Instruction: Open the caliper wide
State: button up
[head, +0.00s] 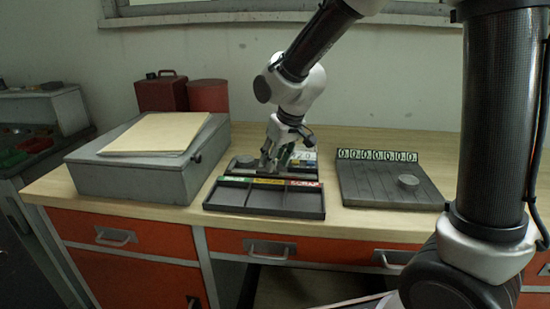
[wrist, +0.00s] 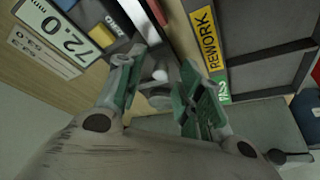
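My gripper (head: 273,156) points down over the caliper fixture on the bench in the head view. In the wrist view its green-padded fingers (wrist: 158,75) stand apart with a clear gap between them. Grey metal parts (wrist: 160,98), one of them round, show in that gap; I cannot tell whether either finger touches them. The caliper's readout (wrist: 55,35) shows 72.0 mm, and it also shows small behind my gripper in the head view (head: 303,155). The fingers hide much of the caliper's jaws and slider.
A black sorting tray (head: 265,201) with green, yellow and red labels stands in front of the caliper. A yellow REWORK label (wrist: 204,40) shows close by. A grey slotted plate (head: 375,185) with a round puck lies right. A grey box (head: 130,180) stands left.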

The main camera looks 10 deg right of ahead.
jog(key=v, duration=1.2)
jog(key=s+d+m+h, duration=0.2)
jog(key=s+d+m, duration=0.3)
jog(key=s+d, duration=1.6)
jog(key=shift+d+f+m, duration=0.3)
jog(key=shift+f, duration=0.15)
